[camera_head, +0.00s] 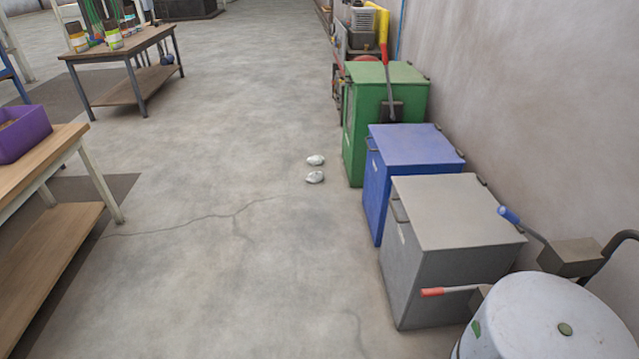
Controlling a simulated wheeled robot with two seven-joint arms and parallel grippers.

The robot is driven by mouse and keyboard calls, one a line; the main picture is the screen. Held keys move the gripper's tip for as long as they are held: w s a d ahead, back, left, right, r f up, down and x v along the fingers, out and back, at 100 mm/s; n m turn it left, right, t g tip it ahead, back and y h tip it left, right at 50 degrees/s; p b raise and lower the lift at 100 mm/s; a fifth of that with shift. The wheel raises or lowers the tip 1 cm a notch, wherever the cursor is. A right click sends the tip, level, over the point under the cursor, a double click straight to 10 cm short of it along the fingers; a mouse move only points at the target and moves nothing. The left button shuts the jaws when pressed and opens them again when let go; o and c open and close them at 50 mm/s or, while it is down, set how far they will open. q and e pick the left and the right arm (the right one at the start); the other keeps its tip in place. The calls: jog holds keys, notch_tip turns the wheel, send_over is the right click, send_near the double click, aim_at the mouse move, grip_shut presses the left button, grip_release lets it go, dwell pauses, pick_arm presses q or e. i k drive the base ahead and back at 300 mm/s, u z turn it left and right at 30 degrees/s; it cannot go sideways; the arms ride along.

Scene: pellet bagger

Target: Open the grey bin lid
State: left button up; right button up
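The grey bin (437,285) stands on the floor at the right, nearest in a row of three bins along the wall. Its flat grey lid (455,210) is shut. A dark handle (398,208) sits on the bin's left side near the top edge. Hinge-like pieces show at the lid's wall side. Neither of my grippers is in view.
A blue bin (415,147) and a green bin (385,73) stand beyond it, both shut. A white drum (545,318) and a red-handled tool (445,291) are close by. Two white lumps (315,168) lie on the floor. Tables stand left; the middle floor is mostly clear.

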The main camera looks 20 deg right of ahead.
aim_at(453, 212)
jog(key=u, duration=0.25)
jog(key=i, duration=2.25)
jog(key=z, duration=1.05)
jog(key=i, duration=1.15)
jog(key=z, duration=1.25)
